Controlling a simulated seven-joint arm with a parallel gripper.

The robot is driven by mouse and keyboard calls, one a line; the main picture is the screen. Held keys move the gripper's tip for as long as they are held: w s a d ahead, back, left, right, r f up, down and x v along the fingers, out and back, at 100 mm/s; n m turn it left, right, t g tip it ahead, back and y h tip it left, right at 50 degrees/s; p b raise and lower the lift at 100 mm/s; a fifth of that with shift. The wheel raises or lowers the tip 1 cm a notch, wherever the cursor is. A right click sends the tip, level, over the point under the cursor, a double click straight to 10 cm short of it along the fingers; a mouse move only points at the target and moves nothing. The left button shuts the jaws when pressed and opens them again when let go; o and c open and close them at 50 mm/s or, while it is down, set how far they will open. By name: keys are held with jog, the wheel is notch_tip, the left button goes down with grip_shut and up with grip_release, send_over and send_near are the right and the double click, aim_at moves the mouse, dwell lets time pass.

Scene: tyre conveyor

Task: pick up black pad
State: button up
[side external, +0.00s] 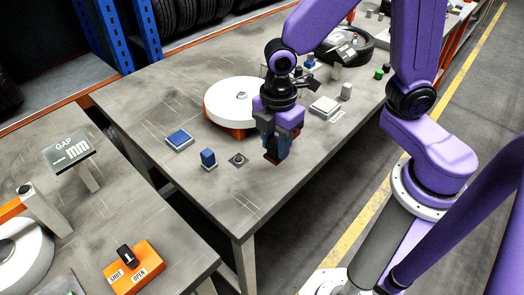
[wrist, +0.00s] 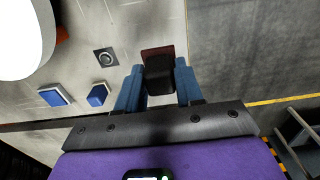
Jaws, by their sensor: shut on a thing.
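The black pad (wrist: 159,76) shows in the wrist view as a dark block between the two blue fingers of my gripper (wrist: 158,88). A dark red flat piece (wrist: 157,52) shows just beyond it. In the side view my gripper (side external: 275,148) points down near the table's front edge, with its fingers close to the dark red piece (side external: 272,157). My gripper is shut on the black pad. The fingers and wrist hide most of the pad in the side view, and I cannot tell whether it touches the table.
A white round turntable (side external: 240,101) stands just behind my gripper. A grey square plate (side external: 238,159), a blue block (side external: 208,157) and a blue pad on a tray (side external: 179,139) lie to the left. A white block (side external: 324,106) lies to the right. The table's front edge (side external: 300,187) is close.

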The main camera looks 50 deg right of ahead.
jog(key=s+d+r, duration=0.4)
jog(key=s, duration=0.4)
jog(key=shift+s+d+r, duration=0.15)
jog(key=shift+s+r, duration=0.1)
